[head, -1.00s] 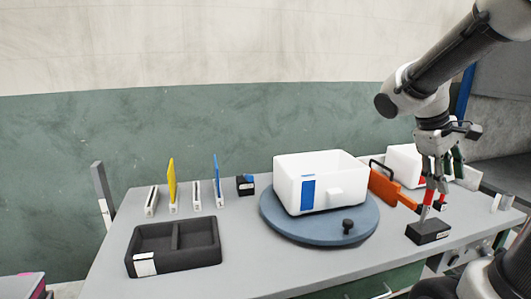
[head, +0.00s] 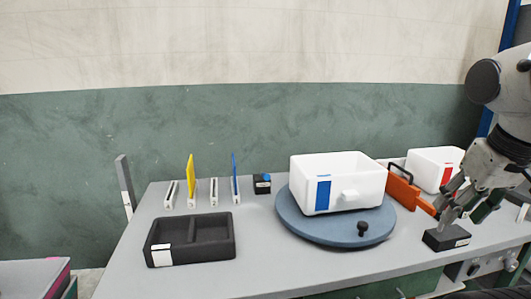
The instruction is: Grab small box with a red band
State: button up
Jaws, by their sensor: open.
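A white box with a red band (head: 436,159) stands at the back right of the table, behind an orange piece. The red band shows on its front face, and my gripper hides part of its lower right. My gripper (head: 462,211) is open, with its fingers pointing down and to the left. It appears in front of the box in the picture, above a black block. I see nothing between the fingers, and I cannot tell its exact distance from the box.
A larger white box with a blue band (head: 352,183) sits on a blue turntable (head: 300,222). An orange piece with a black handle (head: 402,190) stands between the boxes. The black block (head: 446,239) lies near the front edge. A black tray (head: 190,240) is at left.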

aim_at(431, 168)
jog(key=z, duration=1.05)
jog(key=i+l+u, duration=0.1)
jog(key=u, duration=0.5)
jog(key=i+l+u, duration=0.25)
jog(key=l, duration=0.2)
jog(key=l+u, duration=0.25)
jog(key=l, duration=0.25)
jog(key=i+l+u, duration=0.2)
jog(key=l, duration=0.3)
jog(key=i+l, duration=0.1)
jog(key=l, duration=0.75)
jog(key=i+l+u, duration=0.1)
jog(key=l, duration=0.7)
